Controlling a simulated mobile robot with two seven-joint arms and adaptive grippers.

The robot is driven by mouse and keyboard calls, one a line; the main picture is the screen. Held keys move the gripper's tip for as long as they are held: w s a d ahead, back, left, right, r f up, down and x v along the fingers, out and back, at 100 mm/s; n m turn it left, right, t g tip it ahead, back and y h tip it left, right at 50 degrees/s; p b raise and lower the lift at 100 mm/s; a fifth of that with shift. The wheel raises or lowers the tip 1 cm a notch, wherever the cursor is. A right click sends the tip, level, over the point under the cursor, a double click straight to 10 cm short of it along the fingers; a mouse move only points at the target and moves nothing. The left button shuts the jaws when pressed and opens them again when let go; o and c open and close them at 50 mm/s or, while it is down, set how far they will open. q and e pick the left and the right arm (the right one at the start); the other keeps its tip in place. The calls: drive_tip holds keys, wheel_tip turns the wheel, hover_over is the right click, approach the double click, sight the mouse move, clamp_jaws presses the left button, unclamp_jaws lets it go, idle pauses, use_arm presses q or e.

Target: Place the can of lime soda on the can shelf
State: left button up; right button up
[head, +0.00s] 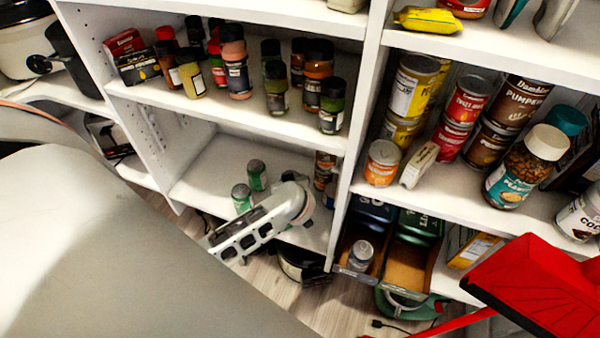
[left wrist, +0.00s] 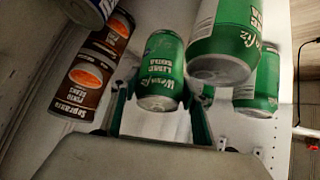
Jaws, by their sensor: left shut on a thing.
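The can of lime soda (left wrist: 162,62) is green with a silver end and stands out between the two fingers of my left gripper (left wrist: 160,88) in the left wrist view. The gripper is shut on it. In the head view my left gripper (head: 262,222) is at the lower shelf (head: 205,165) and hides the held can. Two other green cans (head: 257,175) (head: 242,198) stand on that shelf to its left. They also show in the left wrist view (left wrist: 225,42) (left wrist: 260,85), right of the held can. Whether the held can touches the shelf cannot be told. My right gripper is not in view.
Brown bean cans (left wrist: 80,88) stand close beside the gripper, and at the shelf's right end (head: 325,168). A vertical divider (head: 358,120) bounds that shelf. Spice jars (head: 235,65) fill the shelf above. Larger cans (head: 465,100) stand right of the divider. A red object (head: 545,285) is at lower right.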

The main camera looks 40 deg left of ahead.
use_arm(q)
drive_tip(key=shift+w+f, duration=0.1)
drive_tip(key=shift+f, duration=0.6)
drive_tip(key=shift+w+a+b, duration=0.1)
drive_tip(key=shift+b, duration=0.3)
drive_tip(key=shift+w+a+r+g+h+p, duration=0.1)
drive_tip(key=shift+w+r+g+h+p, duration=0.05)
drive_tip(key=shift+w+r+g+p, duration=0.4)
drive_tip(key=shift+w+a+r+g+h+p, duration=0.15)
drive_tip(key=shift+w+r+g+p, duration=0.2)
drive_tip(key=shift+w, duration=0.35)
drive_tip(key=shift+w+f+m+g+p, duration=0.2)
drive_tip(key=shift+w+m+g+p, duration=0.1)
drive_tip(key=shift+w+g, duration=0.25)
drive_tip(key=f+b, duration=0.1)
drive_tip(key=f, duration=0.1)
drive_tip(key=s+f+b, duration=0.1)
drive_tip(key=shift+s+f+g, duration=0.1)
drive_tip(key=shift+f+g, duration=0.15)
drive_tip(key=shift+f, duration=0.15)
drive_tip(key=shift+w+r, duration=0.15)
drive_tip(key=shift+w, duration=0.1)
drive_tip(key=shift+b, duration=0.3)
drive_tip(key=o, duration=1.1)
drive_tip(key=shift+f, duration=0.25)
drive_tip(key=o, duration=0.3)
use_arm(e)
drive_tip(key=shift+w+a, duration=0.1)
use_arm(q)
drive_tip(key=shift+r, duration=0.15)
